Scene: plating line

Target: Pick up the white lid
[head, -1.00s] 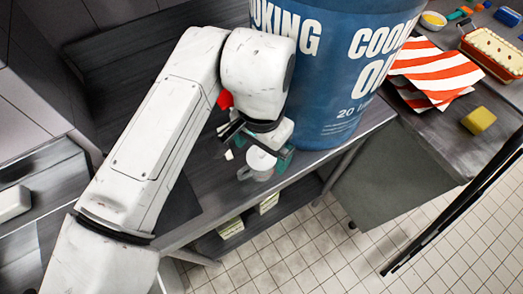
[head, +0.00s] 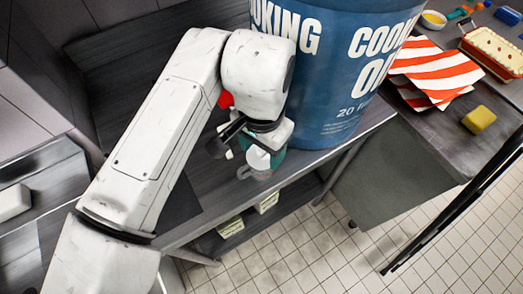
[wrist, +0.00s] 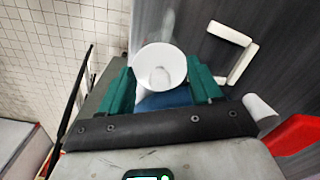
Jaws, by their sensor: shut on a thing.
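The white lid (wrist: 160,62) shows in the wrist view as a round white piece with a small oval in its middle, between the two green fingers of my gripper (wrist: 163,84). My gripper is shut on it. In the head view the lid (head: 259,158) is a small white shape below my wrist, near the counter's front edge. A greyish mug-like shape with a handle (head: 244,173) shows just under it. I cannot tell whether the lid touches it. My gripper (head: 264,157) partly covers the lid there.
A large blue cooking-oil drum (head: 335,80) stands close behind my gripper. A red item (head: 226,99) is partly hidden by my arm; it also shows in the wrist view (wrist: 297,136). A white angular piece (wrist: 234,52) lies nearby. A striped cloth (head: 432,72) and yellow sponge (head: 479,119) lie right.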

